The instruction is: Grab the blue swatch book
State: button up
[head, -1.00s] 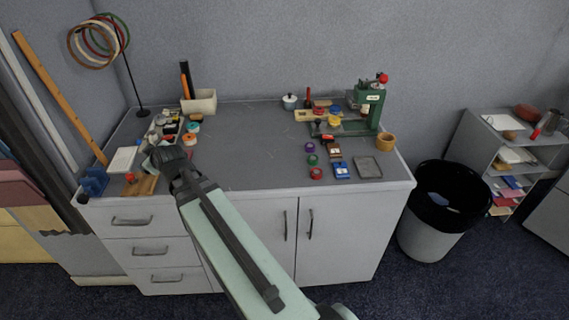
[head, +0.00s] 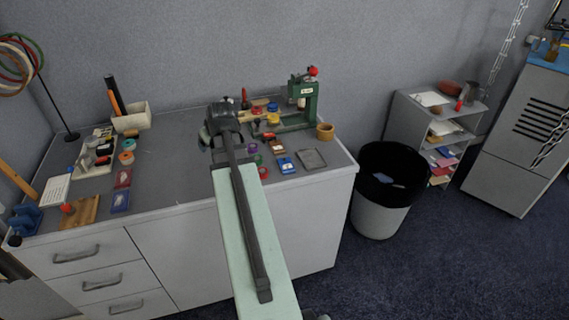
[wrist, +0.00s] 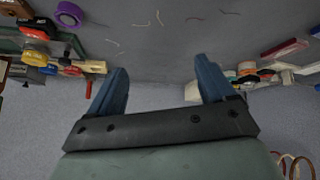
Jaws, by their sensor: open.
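A dark blue flat booklet (head: 120,201), which looks like the blue swatch book, lies at the left of the table, just in front of a dark red one (head: 123,177). A smaller blue item with a pale label (head: 286,165) lies at the right; I cannot fully tell the two kinds apart. My gripper (wrist: 160,85) is open and empty, its blue fingers wide apart over the table. In the head view it is over the table's middle, well right of the dark blue booklet, its fingers mostly hidden. A blue edge (wrist: 316,32) shows at the wrist view's right border.
A tray of tools (head: 97,150) and a pen holder (head: 131,117) are at the left. The table's middle (head: 170,160) is mostly clear.

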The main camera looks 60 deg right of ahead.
jog(key=s+d+m+g, duration=0.25)
jog(key=s+d, duration=0.45)
jog(key=s, duration=0.5)
jog(key=m, duration=0.3)
send_near(285, 161)
jog(key=shift+w+d+f+g+y, duration=0.25)
jog(key=shift+w+d+f+y, duration=0.15)
jog(key=shift+w+d+f, duration=0.5)
jog(key=shift+s+a+x, duration=0.1)
jog(key=shift+s+x, duration=0.05)
jog(key=shift+x, duration=1.2)
jog(key=shift+s+a+x, duration=0.15)
jog(key=shift+s+x, duration=0.05)
jog(key=shift+x, duration=1.15)
jog(key=shift+f, duration=0.15)
jog(key=c, duration=1.1)
jog(key=shift+c, duration=0.2)
